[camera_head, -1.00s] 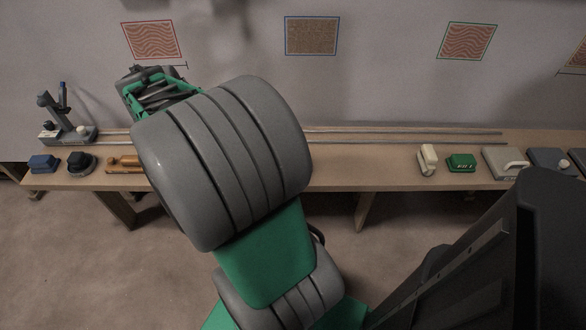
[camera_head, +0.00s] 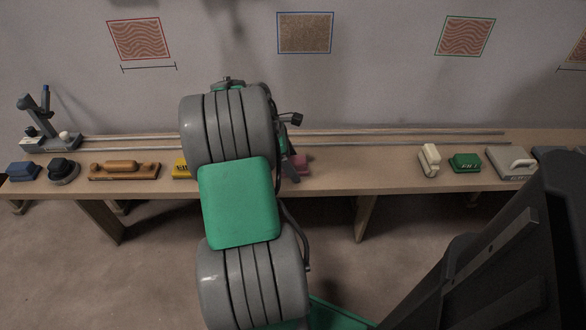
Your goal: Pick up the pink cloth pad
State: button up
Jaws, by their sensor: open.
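A small pink pad (camera_head: 301,164) lies on the bench just right of my arm. Only its right part shows; my arm hides the rest.
To the right stand a cream tool (camera_head: 429,160), a green block (camera_head: 466,162) and a grey float (camera_head: 511,163). Rails run along the back.

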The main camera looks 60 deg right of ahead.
aim_at(296, 159)
jog(key=shift+r, duration=0.1)
jog(key=c, duration=1.5)
jog(key=shift+o, duration=0.2)
jog(key=shift+r, duration=0.1)
jog(key=shift+r+p, duration=0.3)
jog(key=shift+r, duration=0.1)
notch_tip(296, 159, up, 3)
jog(key=shift+f+p, duration=0.1)
jog(key=shift+p, duration=0.8)
jog(key=s+a+r+p, duration=0.3)
jog(key=a+r, duration=0.6)
jog(key=a, duration=0.4)
jog(key=shift+a+p, duration=0.35)
jog(key=shift+p, duration=0.25)
jog(key=shift+r, duration=0.1)
